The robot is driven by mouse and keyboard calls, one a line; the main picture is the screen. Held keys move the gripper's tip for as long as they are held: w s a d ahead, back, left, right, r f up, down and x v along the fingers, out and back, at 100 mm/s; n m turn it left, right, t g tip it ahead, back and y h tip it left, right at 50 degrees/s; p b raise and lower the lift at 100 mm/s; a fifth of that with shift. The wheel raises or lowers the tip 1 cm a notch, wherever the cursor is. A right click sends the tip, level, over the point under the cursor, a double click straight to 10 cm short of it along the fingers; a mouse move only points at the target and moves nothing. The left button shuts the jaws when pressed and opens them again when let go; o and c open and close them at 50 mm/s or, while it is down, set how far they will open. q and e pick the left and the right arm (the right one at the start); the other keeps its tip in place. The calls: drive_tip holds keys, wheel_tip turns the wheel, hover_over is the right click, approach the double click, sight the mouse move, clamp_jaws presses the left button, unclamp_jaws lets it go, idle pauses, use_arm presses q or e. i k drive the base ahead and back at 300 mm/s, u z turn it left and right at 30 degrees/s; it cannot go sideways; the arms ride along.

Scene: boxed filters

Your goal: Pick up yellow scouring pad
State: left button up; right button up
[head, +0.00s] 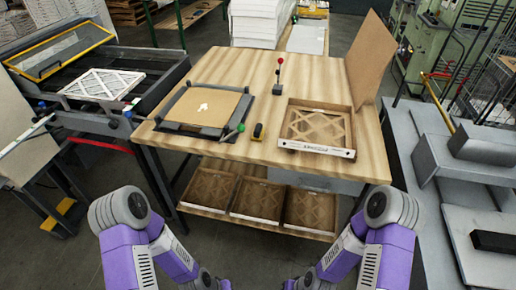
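A small yellow and black block (258,131), which looks like the yellow scouring pad, lies on the wooden table (220,67) near its front edge. It sits between a green-handled tool (234,132) and an open filter box (318,129). Nothing touches it from above. Both of my purple arms hang low at the bottom of the head view, in front of the table.
A black frame with a brown sheet (205,106) lies left of the block. A red-knobbed lever (279,75) stands behind it. Filter boxes (256,201) fill the lower shelf. A machine with a white filter (103,83) stands left; a grey bench (440,180) stands right.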

sight(258, 134)
drive_tip(key=u, duration=0.6)
drive_tip(key=i, duration=0.9)
drive_tip(key=z, duration=0.45)
